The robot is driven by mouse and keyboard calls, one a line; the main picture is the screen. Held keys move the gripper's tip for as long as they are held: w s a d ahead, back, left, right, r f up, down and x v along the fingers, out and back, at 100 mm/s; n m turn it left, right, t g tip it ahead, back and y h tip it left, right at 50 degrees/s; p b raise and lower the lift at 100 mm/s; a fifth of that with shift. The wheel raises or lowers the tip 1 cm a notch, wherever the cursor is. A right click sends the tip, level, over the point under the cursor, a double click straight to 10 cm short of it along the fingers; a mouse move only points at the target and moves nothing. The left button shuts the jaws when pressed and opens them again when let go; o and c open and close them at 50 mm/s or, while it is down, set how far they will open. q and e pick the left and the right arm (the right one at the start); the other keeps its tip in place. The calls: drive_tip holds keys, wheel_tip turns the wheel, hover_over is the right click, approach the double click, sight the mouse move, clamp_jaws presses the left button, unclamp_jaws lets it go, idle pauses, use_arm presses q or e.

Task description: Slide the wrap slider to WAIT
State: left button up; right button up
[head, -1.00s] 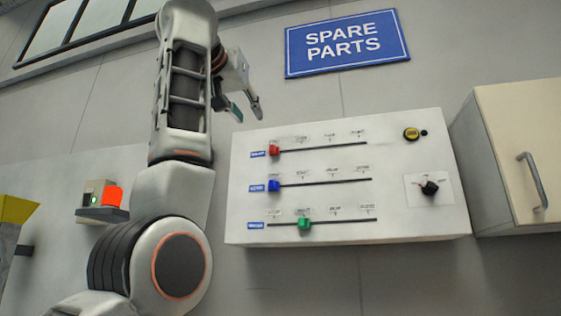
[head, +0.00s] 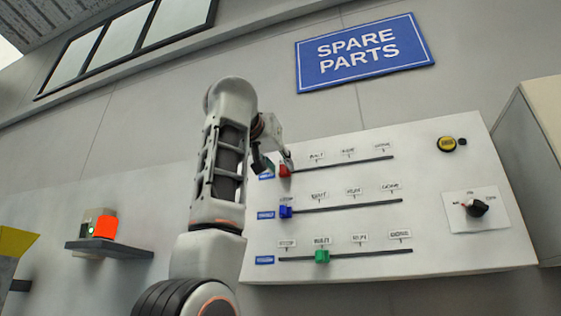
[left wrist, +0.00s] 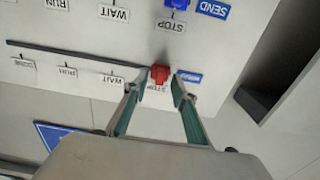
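The panel (head: 420,230) carries three horizontal sliders. The red knob (head: 284,171) of the top slider is at the left end of its slot, by STOP; its blue name plate is too blurred to read, so I cannot confirm it is the wrap slider. My left gripper (head: 276,161) is at this red knob. In the left wrist view, the open fingers (left wrist: 153,88) stand on either side of the red knob (left wrist: 160,73), with a gap visible. The WAIT label (left wrist: 113,80) is one mark along from STOP. My right gripper is not in view.
The blue knob (head: 286,211) sits at the left of the middle slot; its plate reads SEND in the left wrist view. The green knob (head: 322,257) is on the bottom slot. A yellow button (head: 447,144) and black rotary knob (head: 476,208) are at right.

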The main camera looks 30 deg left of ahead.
use_arm(q)
drive_tip(key=shift+w+a, duration=0.1)
drive_tip(key=shift+w, duration=0.5)
clamp_jaws()
drive_tip(key=d, duration=0.2)
drive_tip(key=w+d, duration=0.1)
drive_tip(key=d, duration=0.2)
drive_tip(key=w+d, duration=0.1)
drive_tip(key=d, duration=0.2)
drive_tip(key=shift+d+p, duration=0.25)
drive_tip(key=shift+p, duration=0.15)
drive_tip(key=shift+a, duration=0.2)
unclamp_jaws()
drive_tip(key=v, duration=1.2)
